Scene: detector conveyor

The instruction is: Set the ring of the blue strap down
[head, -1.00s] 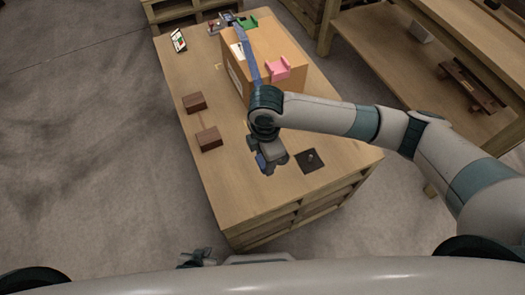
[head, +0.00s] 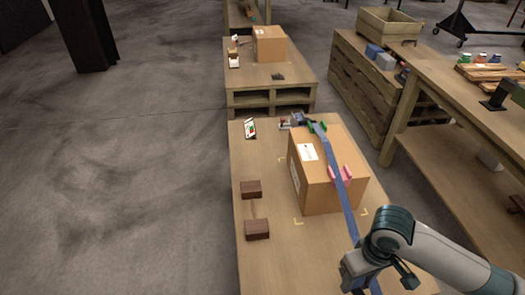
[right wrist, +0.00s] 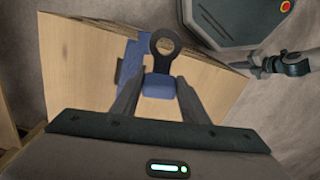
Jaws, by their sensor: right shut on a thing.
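The blue strap (head: 346,203) runs from the ratchet (head: 297,118) at the box's far side, over the cardboard box (head: 325,190), and down to my right gripper (head: 372,284). In the right wrist view my right gripper (right wrist: 157,92) is shut on the strap's blue end piece (right wrist: 159,86). The dark ring (right wrist: 165,46) sticks out past the fingertips, with the wooden tabletop behind it; the gap to the table is hard to judge. A pink corner piece (head: 340,175) and a green one (head: 318,128) sit on the box's top edges by the strap. My left gripper is out of view.
The table (head: 285,265) also holds two brown blocks (head: 251,189) (head: 257,229) and a small screen (head: 249,128) on the left. Another pallet table (head: 270,80) with a box stands beyond. A workbench (head: 445,140) stands at the right.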

